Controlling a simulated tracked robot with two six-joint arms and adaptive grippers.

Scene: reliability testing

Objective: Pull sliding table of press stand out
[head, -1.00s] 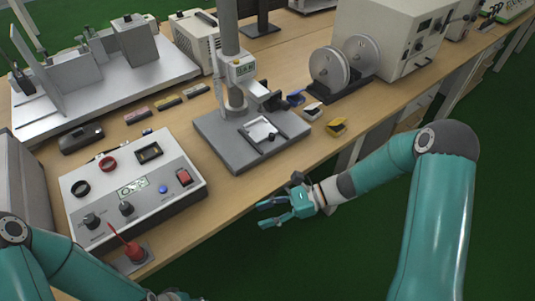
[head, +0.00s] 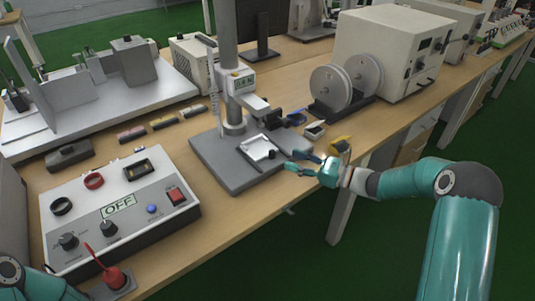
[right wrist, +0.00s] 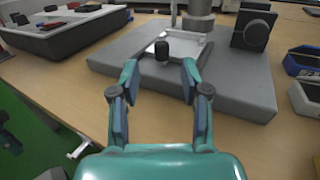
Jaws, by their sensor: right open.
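The press stand has a grey base (head: 215,172), a column and a force gauge (head: 241,81). Its sliding table (head: 257,146) is a pale plate on the base with a black knob (head: 271,155) at its front. In the right wrist view, the sliding table (right wrist: 190,44) and knob (right wrist: 161,52) are straight ahead. My right gripper (head: 290,160) is open and empty at the front right of the base. In the right wrist view, its fingertips (right wrist: 160,68) are on either side of the line to the knob, apart from it. My left gripper is out of view.
A control box (head: 118,205) showing OFF stands left of the press stand. Open space lies before the table edge.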

